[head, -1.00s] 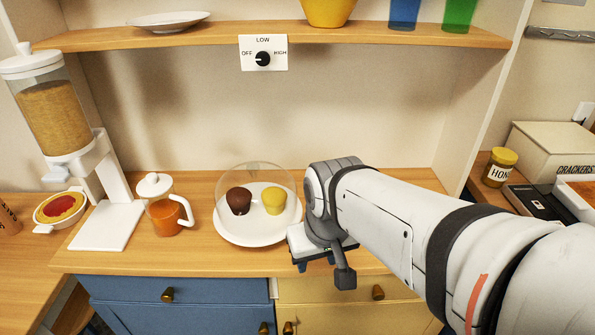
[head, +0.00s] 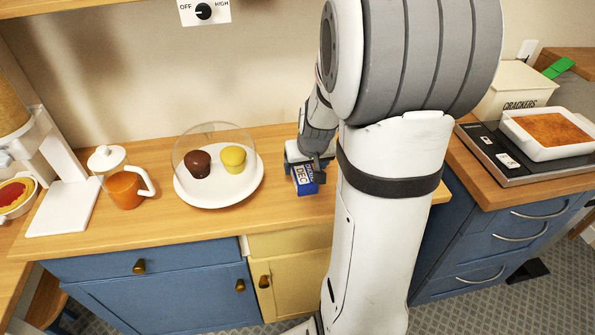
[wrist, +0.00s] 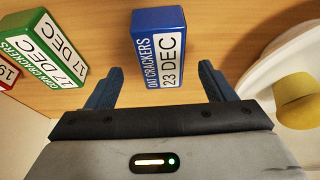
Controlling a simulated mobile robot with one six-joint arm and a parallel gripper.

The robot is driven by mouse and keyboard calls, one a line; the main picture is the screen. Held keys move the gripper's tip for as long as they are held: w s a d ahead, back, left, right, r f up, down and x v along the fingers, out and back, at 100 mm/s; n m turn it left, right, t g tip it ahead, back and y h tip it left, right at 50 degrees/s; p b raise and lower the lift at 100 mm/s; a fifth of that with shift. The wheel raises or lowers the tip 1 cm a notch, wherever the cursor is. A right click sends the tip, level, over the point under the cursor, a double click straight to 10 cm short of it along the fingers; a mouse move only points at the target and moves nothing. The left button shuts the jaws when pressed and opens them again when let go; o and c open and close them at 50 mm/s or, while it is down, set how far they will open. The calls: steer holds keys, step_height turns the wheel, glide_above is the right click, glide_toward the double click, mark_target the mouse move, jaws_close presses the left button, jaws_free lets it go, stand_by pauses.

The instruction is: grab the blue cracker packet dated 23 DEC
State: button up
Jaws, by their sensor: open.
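The blue cracker packet (wrist: 158,40), labelled OAT CRACKERS 23 DEC, stands out at the centre of the wrist view on the wooden counter. In the head view a blue packet with DEC on it (head: 305,183) shows just below my gripper (head: 308,163). My gripper (wrist: 160,78) is open in the wrist view, one finger on each side of the packet's near end, with a gap on both sides. I cannot tell how far above the counter the fingertips are. A green packet (wrist: 45,45), dated 17 DEC, lies to the left.
A red packet (wrist: 6,72) is cut off at the wrist view's left edge. The white cake plate (head: 222,203) with a clear dome, a brown cupcake (head: 198,165) and a yellow cupcake (head: 232,158) stands close by. A glass jug (head: 124,188) is farther left.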

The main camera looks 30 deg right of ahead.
mark_target(303, 170)
steer(key=x, duration=0.4)
steer(key=shift+w+f, duration=0.25)
steer(key=shift+w, duration=0.2)
steer(key=shift+f, duration=0.1)
steer(key=shift+f, duration=0.25)
stand_by(0.5)
steer(key=c, duration=1.2)
steer(key=shift+o, duration=0.2)
steer(key=shift+r, duration=0.15)
